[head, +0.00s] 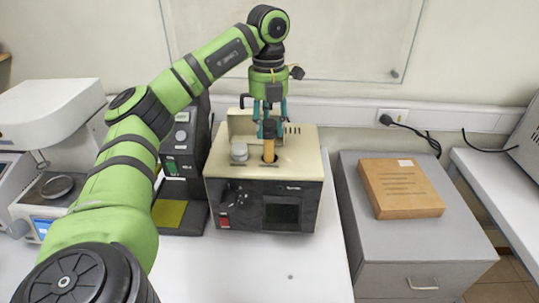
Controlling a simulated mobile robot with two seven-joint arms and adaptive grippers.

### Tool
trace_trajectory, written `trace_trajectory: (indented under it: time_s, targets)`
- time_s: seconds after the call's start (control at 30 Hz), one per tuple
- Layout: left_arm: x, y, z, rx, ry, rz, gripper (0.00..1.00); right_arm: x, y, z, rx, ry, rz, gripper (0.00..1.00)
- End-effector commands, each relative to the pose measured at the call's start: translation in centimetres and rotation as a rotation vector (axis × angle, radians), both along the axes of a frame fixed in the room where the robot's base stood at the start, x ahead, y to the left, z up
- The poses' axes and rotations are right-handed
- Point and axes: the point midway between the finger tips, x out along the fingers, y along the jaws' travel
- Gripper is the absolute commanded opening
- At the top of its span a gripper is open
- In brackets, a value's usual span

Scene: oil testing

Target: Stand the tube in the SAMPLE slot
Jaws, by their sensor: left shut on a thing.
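My left gripper (268,112) hangs pointing down over the top of a beige box-shaped tester with a black front (225,175). It is shut on an amber-coloured tube (269,148), which stands upright below the fingers. The tube's lower end is at a dark round opening in the tester's top; I cannot tell how deep it sits. No SAMPLE label can be read at this size. My right gripper is not in view.
A grey metal knob or cap (239,152) sits on the tester's top, left of the tube. A dark instrument (188,150) and a white balance (50,115) stand to the left. A brown box (400,188) lies on the grey cabinet (425,245). The white bench front is clear.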

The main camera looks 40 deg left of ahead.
Motion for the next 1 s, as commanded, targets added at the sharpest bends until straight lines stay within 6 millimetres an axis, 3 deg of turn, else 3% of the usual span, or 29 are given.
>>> trace_trajectory:
  time_s: [0.03, 0.3, 0.53, 0.93, 0.97, 1.0]
  targets:
    - [-0.1, 0.0, -1.2, 0.000, 0.000, 0.000, 0.00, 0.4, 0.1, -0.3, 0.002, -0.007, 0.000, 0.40]
    - [-0.1, 0.1, -3.4, 0.001, 0.000, 0.001, 0.00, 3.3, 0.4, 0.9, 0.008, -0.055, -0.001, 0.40]
    - [0.0, 0.0, -6.4, 0.001, -0.002, 0.001, 0.00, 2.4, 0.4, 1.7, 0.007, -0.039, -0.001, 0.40]
    - [0.0, 0.0, -7.1, -0.001, -0.004, 0.000, 0.00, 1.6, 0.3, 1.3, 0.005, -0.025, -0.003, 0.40]
    - [0.0, 0.0, -7.1, -0.001, -0.004, 0.000, 0.43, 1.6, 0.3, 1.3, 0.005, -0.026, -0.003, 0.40]
    - [0.0, 0.0, -7.0, -0.001, -0.004, 0.000, 0.49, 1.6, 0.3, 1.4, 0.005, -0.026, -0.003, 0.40]
